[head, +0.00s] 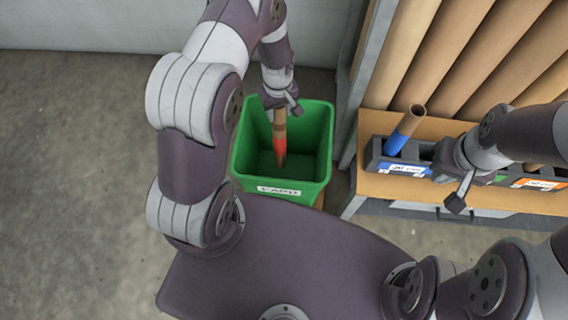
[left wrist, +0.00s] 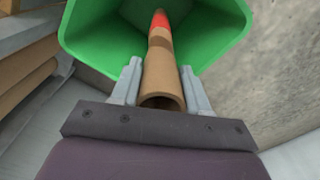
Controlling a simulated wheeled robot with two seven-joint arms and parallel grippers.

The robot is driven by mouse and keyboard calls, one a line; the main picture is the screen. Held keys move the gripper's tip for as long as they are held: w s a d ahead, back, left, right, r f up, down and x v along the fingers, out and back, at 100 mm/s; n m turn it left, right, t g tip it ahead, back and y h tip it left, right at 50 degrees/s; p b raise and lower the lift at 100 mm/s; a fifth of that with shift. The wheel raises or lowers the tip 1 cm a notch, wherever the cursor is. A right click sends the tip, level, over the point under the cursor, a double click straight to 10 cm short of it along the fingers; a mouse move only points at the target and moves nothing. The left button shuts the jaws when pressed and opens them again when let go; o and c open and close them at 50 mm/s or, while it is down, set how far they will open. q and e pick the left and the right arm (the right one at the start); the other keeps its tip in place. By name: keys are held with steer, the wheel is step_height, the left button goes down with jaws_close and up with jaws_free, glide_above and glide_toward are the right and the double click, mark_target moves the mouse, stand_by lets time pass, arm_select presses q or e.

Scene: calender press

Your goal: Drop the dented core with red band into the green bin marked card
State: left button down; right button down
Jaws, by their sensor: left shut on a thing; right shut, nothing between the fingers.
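The cardboard core with a red band (head: 279,138) hangs upright in my left gripper (head: 281,108), its red end pointing down inside the mouth of the green bin (head: 309,166). The bin carries a white label on its front that reads card. In the left wrist view, my left gripper (left wrist: 160,88) is shut on the brown core (left wrist: 161,72), with the red part at the far end over the green bin (left wrist: 205,35). A darker patch shows on the core's side. My right gripper (head: 457,190) is shut and empty in front of the rack.
A rack (head: 372,186) with labelled slots stands at the right and holds a core with a blue band (head: 404,130). Large brown rolls (head: 450,55) stand behind it. A grey post stands close to the bin's right. Open concrete floor (head: 75,180) lies at the left.

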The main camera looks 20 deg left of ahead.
arm_select(q)
steer(key=shift+r, duration=0.15)
steer(key=shift+c, duration=2.4)
jaws_free()
step_height(320, 180, up, 13)
steer(key=shift+f+p, duration=0.15)
steer(key=shift+p, duration=1.1)
